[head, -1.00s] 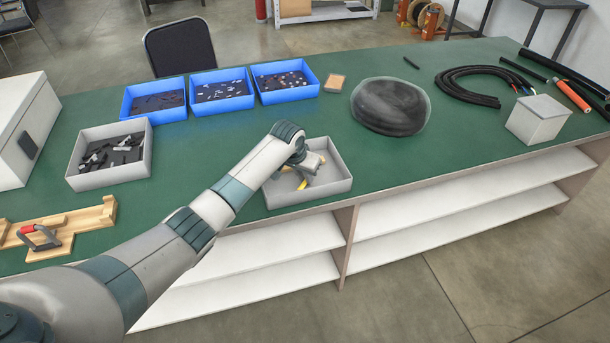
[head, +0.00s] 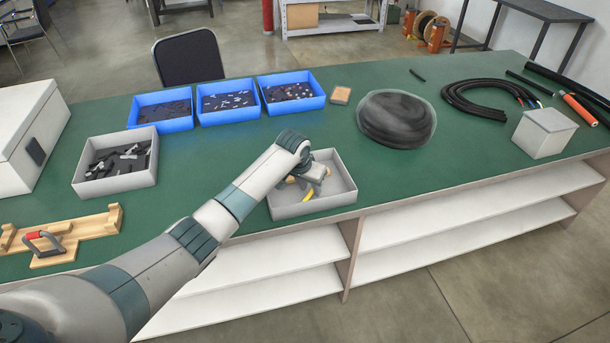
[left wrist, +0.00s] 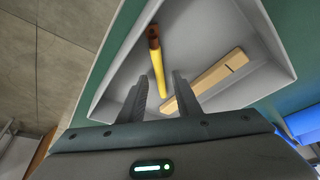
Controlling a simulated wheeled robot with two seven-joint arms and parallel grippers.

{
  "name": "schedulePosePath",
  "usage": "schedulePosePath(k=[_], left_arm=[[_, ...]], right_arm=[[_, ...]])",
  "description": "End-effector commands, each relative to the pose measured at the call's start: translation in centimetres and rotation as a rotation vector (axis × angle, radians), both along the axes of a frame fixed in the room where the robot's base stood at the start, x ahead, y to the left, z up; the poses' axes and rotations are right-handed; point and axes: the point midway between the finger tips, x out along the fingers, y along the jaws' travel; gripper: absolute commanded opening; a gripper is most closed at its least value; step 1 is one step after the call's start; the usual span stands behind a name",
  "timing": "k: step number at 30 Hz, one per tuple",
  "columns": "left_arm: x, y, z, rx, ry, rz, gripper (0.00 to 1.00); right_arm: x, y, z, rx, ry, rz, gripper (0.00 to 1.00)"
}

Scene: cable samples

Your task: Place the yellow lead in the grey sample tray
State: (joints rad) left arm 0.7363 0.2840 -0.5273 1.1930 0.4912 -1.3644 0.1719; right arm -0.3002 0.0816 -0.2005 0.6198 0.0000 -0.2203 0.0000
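The yellow lead (left wrist: 158,70), with a brown end, lies inside the grey sample tray (left wrist: 112,78) in the left wrist view. Its near end is between my left gripper's fingertips, which stand apart from it on both sides. In the head view, part of the lead (head: 308,195) shows in the tray (head: 340,193) below my left gripper (head: 306,186). My left gripper (left wrist: 161,80) is open above the tray. A flat light wooden piece (left wrist: 212,78) lies in the tray to the right of the lead. My right gripper is not in view.
Three blue bins (head: 228,116) stand behind on the green table (head: 215,165). A grey bin of dark parts (head: 118,188) is at left, near a wooden fixture (head: 95,226). A black coil (head: 395,118) and a white box (head: 543,145) stand right.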

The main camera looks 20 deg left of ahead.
Motion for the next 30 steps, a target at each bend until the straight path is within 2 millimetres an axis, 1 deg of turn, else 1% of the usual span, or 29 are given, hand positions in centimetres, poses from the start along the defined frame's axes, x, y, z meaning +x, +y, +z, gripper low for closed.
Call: schedulePosePath(k=[5,11,15,19,24,30], left_arm=[[-0.7,0.1,1.7,0.000,-0.002,-0.002,0.30],[-1.9,0.4,4.7,0.001,-0.003,-0.001,0.30],[-2.8,0.6,7.0,0.000,-0.004,-0.001,0.30],[-3.5,0.7,8.8,-0.001,-0.003,0.000,0.30],[-4.1,0.8,10.1,-0.001,-0.001,0.000,0.30],[-4.3,0.8,10.4,0.000,0.001,0.000,0.30]], right_arm=[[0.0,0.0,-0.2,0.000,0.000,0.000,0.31],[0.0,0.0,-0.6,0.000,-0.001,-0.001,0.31],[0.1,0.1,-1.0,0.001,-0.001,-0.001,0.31],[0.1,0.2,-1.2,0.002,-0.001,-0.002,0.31],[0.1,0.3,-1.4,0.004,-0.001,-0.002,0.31],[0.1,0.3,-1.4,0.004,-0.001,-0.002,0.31]])
